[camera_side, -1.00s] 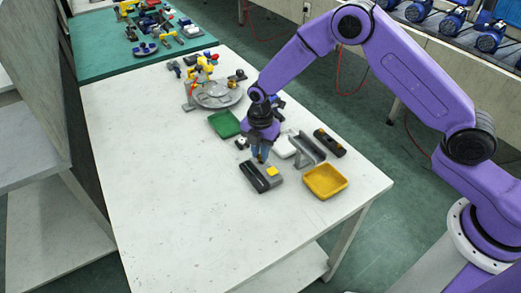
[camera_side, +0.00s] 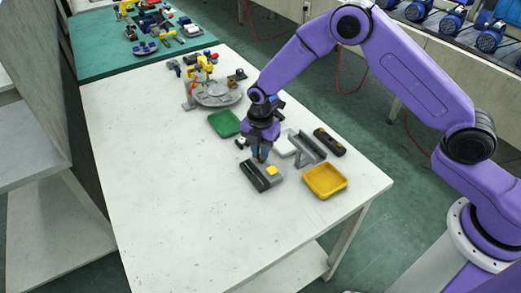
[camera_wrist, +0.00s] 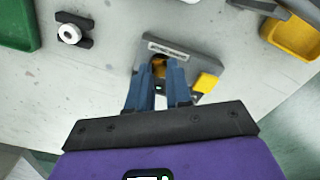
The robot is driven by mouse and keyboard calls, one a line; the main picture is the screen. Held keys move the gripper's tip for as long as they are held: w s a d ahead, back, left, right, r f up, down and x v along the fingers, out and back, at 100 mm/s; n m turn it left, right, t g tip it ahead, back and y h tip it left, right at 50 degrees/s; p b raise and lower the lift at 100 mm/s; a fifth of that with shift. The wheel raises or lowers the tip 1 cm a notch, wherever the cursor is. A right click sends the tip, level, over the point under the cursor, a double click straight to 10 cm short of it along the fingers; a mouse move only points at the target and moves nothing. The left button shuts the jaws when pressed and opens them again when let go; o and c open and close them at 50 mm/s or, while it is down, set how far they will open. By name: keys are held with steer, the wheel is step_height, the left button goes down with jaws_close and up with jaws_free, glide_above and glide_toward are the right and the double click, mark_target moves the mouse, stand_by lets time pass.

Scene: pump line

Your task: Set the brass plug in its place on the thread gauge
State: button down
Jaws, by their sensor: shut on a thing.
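The thread gauge (camera_side: 267,179) is a grey block with a dark strip and a yellow square on top, on the white table. In the wrist view the gauge (camera_wrist: 186,50) shows a labelled edge and the yellow part at its right. My gripper (camera_wrist: 160,72) is over the gauge, pointing down, with its blue fingers shut on the brass plug (camera_wrist: 158,66). The fingers hide much of the plug, and I cannot tell whether its lower end touches the gauge. In the side view my gripper (camera_side: 260,157) is at the gauge's far edge.
A yellow tray (camera_side: 325,181) stands right of the gauge, with a grey angled bracket (camera_side: 306,150) behind it. A green tray (camera_side: 223,123) and a small dark holder with a white ring (camera_wrist: 71,32) lie to the left. The front of the table is clear.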

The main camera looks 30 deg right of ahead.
steer(key=c, duration=1)
jaws_free()
steer(key=shift+o, duration=0.2)
steer(key=shift+r, duration=0.1)
steer(key=shift+r, duration=2.85)
